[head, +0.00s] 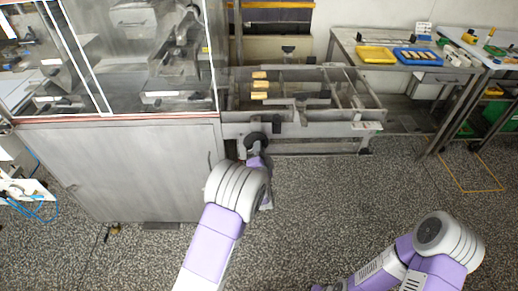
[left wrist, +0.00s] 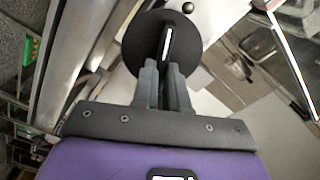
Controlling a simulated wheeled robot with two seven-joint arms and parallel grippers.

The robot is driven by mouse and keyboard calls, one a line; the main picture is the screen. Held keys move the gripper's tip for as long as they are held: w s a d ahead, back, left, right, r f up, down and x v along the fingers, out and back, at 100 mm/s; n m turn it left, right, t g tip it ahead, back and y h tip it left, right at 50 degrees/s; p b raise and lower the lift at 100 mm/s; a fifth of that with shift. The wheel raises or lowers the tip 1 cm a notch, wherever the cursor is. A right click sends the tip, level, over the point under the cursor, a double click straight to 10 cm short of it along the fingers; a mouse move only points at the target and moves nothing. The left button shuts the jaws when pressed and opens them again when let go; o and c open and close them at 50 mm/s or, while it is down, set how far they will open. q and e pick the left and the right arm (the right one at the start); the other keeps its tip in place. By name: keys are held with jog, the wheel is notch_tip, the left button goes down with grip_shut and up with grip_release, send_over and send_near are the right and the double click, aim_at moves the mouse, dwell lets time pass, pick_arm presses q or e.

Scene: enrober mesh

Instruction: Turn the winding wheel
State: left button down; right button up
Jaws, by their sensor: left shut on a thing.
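The winding wheel (head: 256,139) is a dark round disc on the front of the steel conveyor frame, just right of the cabinet. In the left wrist view the black wheel (left wrist: 139,45) faces the fingers, with a pale bar across its middle. My left gripper (left wrist: 165,66) is shut on a part of the wheel near its middle; the fingers hide exactly which part. In the head view my left arm hides most of this gripper. My right arm shows at the lower right, but its gripper is not visible.
A glass-topped steel cabinet (head: 125,170) stands left of the wheel. The conveyor frame (head: 300,124) carries a few tan blocks (head: 260,85). The speckled floor in front is clear.

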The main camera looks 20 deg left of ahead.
dwell(0.4)
pick_arm(q)
jog(key=c, duration=1.2)
grip_release()
jog(key=shift+o, duration=0.2)
jog(key=shift+s, duration=0.1)
jog(key=p+v, duration=0.1)
jog(key=v, duration=0.6)
jog(key=shift+s, duration=0.25)
jog(key=shift+d, duration=0.1)
